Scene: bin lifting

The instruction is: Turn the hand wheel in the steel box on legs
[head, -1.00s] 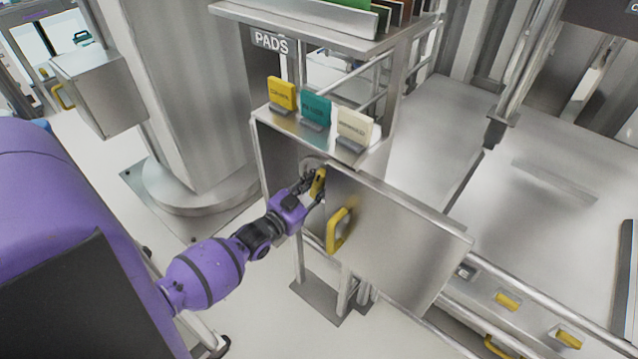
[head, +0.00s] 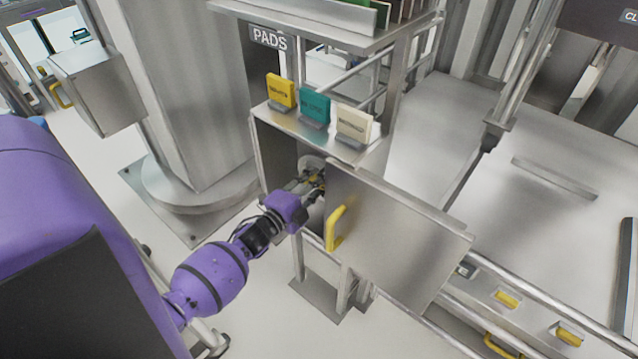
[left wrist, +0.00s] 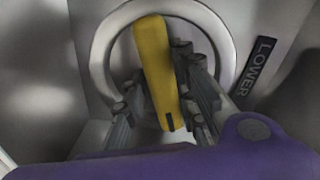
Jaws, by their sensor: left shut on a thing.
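The steel box on legs (head: 275,140) stands in the middle of the head view with its door (head: 400,240) swung open to the right. The door has a yellow handle (head: 336,228). My left gripper (head: 316,180) reaches into the box opening. In the left wrist view the hand wheel (left wrist: 232,50) is a pale ring with a yellow bar (left wrist: 154,65) across it. My left gripper's fingers (left wrist: 160,105) lie on both sides of the yellow bar and are shut on it. The bar is tilted slightly from upright. My right gripper is not in view.
A label reading LOWER (left wrist: 256,66) is beside the wheel. Yellow, teal and cream pads (head: 315,105) stand on top of the box. A thick steel column (head: 185,100) stands to the left. A steel table (head: 530,150) fills the right side.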

